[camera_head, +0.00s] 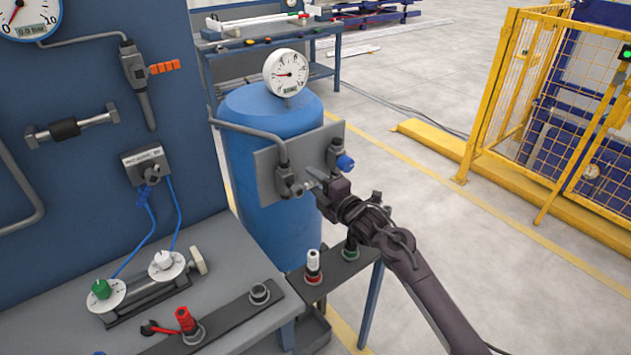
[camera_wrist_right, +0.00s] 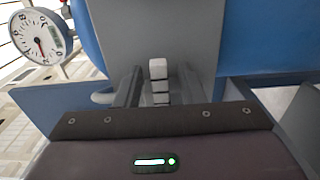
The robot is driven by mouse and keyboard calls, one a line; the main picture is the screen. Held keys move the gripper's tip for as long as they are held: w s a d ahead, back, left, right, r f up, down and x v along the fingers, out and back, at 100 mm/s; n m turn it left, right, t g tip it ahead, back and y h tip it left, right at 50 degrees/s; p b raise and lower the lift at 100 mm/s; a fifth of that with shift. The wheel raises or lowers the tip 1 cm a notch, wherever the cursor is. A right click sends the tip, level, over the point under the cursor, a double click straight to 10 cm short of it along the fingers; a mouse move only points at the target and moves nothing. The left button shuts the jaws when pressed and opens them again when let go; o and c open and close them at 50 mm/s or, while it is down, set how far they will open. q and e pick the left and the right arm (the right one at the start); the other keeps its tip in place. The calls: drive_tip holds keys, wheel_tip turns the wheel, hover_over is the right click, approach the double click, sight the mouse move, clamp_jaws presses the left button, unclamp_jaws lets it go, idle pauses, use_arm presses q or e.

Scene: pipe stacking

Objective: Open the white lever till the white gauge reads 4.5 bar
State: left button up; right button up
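The white gauge (camera_head: 286,72) stands on top of the blue tank (camera_head: 275,150). Its display is too small to read surely; its needle points to the left in the head view. A dial with a red needle also shows at the left of the right wrist view (camera_wrist_right: 40,37). My right gripper (camera_head: 318,183) is at the grey panel on the tank's front. In the wrist view the white lever (camera_wrist_right: 158,70) stands between my two dark fingers, with a visible gap on each side, so the gripper is open around it. My left gripper is out of view.
A blue knob (camera_head: 345,162) sits just right of my right gripper on the grey panel (camera_head: 270,160). A workbench (camera_head: 225,240) with white and green knobs and a red-handled part is at left. A yellow fence (camera_head: 490,90) stands at right.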

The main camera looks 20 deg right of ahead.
clamp_jaws()
